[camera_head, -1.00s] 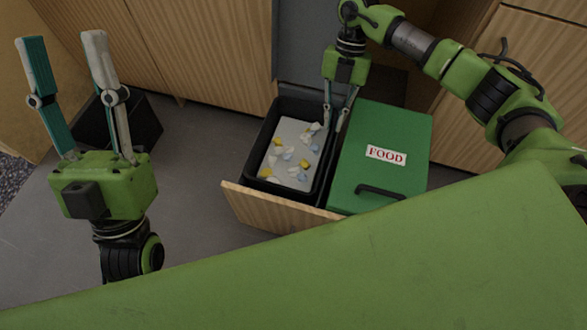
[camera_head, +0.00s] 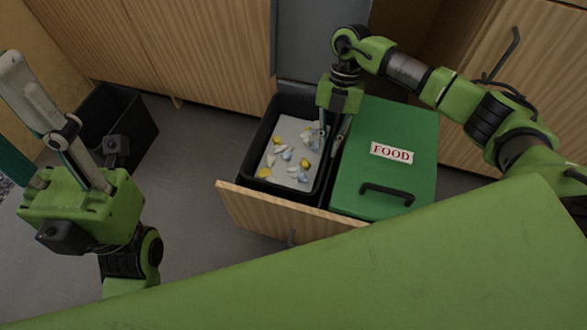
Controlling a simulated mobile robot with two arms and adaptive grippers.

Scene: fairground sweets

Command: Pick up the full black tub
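The full black tub (camera_head: 252,168) sits in the pulled-out drawer. A grey liner shows inside it, strewn with several white, yellow and blue scraps. My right gripper (camera_head: 330,146) points down at the tub's right wall. One finger is over the inside and the other is at the gap beside the green lid. The fingertips are partly hidden, so I cannot tell if they press on the wall. My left gripper (camera_head: 22,130) is open and empty at the left edge, away from the tub, with one finger partly out of view.
A green bin lid marked FOOD (camera_head: 420,150), with a black handle, fills the drawer's right half. The wooden drawer front (camera_head: 262,216) stands along the near side. Another black bin (camera_head: 135,122) stands on the floor at the left. Grey floor (camera_head: 195,150) is clear between.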

